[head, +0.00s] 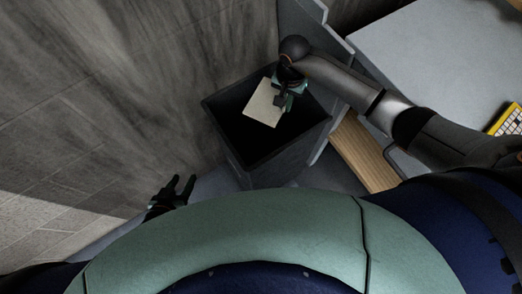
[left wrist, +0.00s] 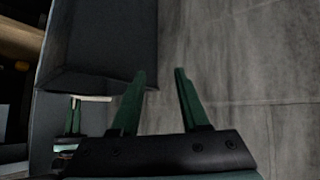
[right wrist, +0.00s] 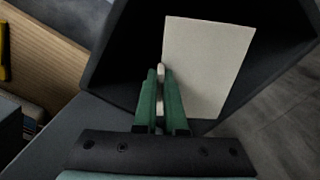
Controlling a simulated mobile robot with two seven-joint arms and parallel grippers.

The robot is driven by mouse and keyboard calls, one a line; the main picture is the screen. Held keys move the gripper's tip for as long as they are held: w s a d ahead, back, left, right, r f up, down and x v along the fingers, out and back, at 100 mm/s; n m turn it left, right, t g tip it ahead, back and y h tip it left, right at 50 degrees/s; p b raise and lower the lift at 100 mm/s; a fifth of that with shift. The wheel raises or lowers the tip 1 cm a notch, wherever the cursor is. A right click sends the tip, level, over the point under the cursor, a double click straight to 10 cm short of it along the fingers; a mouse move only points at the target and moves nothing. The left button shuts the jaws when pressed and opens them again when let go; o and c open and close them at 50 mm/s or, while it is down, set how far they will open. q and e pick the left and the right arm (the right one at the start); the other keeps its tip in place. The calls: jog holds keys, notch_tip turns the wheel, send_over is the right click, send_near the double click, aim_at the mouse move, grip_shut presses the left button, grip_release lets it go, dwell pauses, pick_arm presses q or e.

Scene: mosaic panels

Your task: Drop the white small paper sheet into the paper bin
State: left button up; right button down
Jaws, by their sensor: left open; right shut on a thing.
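The white small paper sheet (head: 264,103) is over the open mouth of the dark grey paper bin (head: 272,170) in the head view. My right gripper (head: 284,100) is shut on the sheet at its edge. In the right wrist view, the sheet (right wrist: 208,65) hangs in front of the dark bin interior (right wrist: 130,50), with a pale strip between the closed green fingers (right wrist: 160,75). My left gripper (head: 183,183) is open and empty, low and to the left of the bin. In the left wrist view its fingers (left wrist: 158,76) are apart, and the bin (left wrist: 100,75) is beside them.
A grey wall (head: 130,80) stands left of the bin. A light grey desk top (head: 430,50) is at the right, with a yellow-edged object (head: 508,120) on it. A wooden panel (head: 362,150) is right of the bin.

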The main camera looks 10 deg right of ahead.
notch_tip(320, 180, down, 2)
jog(key=shift+f+b, duration=0.1)
jog(key=shift+b, duration=0.4)
jog(key=shift+f, duration=0.1)
jog(key=c, duration=0.9)
grip_release()
pick_arm(q)
jog(key=shift+w+d+f, duration=0.35)
jog(key=shift+w+d, duration=0.05)
jog(key=shift+d, duration=0.05)
jog(key=shift+s+a+r+p, duration=0.15)
jog(key=shift+a+r+p, duration=0.05)
jog(key=shift+a+p, duration=0.2)
pick_arm(e)
notch_tip(320, 180, up, 13)
jog(key=shift+f, duration=0.2)
pick_arm(q)
jog(key=shift+d, duration=0.1)
